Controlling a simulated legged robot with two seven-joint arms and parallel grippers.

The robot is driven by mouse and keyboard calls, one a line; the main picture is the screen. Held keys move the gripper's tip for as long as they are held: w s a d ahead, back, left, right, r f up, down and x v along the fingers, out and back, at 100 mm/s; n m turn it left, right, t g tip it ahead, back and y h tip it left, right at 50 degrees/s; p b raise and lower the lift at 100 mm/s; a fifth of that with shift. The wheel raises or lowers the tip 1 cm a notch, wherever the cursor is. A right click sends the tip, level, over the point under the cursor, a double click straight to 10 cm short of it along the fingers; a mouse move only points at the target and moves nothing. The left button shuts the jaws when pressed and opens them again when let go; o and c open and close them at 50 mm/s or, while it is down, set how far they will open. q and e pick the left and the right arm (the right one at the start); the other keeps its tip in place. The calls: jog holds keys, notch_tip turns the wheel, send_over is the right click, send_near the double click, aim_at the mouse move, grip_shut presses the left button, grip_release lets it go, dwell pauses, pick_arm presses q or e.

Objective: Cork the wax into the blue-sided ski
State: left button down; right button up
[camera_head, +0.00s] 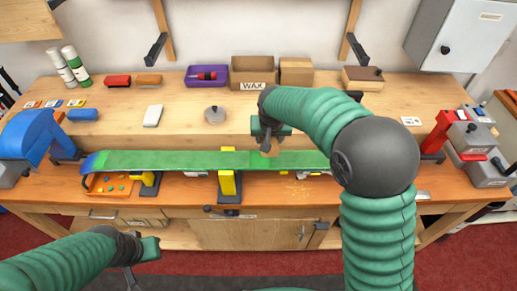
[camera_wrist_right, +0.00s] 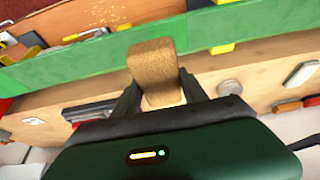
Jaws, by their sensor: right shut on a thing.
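The ski (camera_head: 185,160) lies flat and lengthwise along the front of the bench, its visible length green with a blue tip at the left. It also shows as a green band in the right wrist view (camera_wrist_right: 80,58). My right gripper (camera_head: 268,144) is shut on a tan cork block (camera_wrist_right: 153,62). The block is over the ski right of its middle; I cannot tell whether it touches. My arm hides the ski's right part. My left gripper (camera_head: 133,272) is low at the front left, away from the ski; its jaw opening is unclear.
A yellow central support (camera_head: 228,183) stands under the ski. A blue vise-like fixture (camera_head: 28,135) is at the left, a red one (camera_head: 437,130) at the right. A box marked WAX (camera_head: 252,73) and a purple tray (camera_head: 206,76) stand behind. Pale crumbs lie on the bench right of centre.

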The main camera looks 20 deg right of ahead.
jog(key=shift+a, duration=0.1)
jog(key=shift+f, duration=0.3)
jog(key=f+b, duration=0.1)
jog(key=f, duration=0.1)
jog(key=d+f+b, duration=0.1)
jog(key=f+b, duration=0.1)
jog(key=shift+f, duration=0.2)
jog(key=shift+f+b, duration=0.5)
jog(key=shift+f, duration=0.05)
jog(key=shift+a, duration=0.35)
jog(key=shift+d+f, duration=0.1)
jog(key=shift+d, duration=0.15)
jog(key=shift+a+f+b, duration=0.1)
jog(key=shift+f+b, duration=0.25)
jog(key=shift+f, duration=0.05)
jog(key=shift+f, duration=0.4)
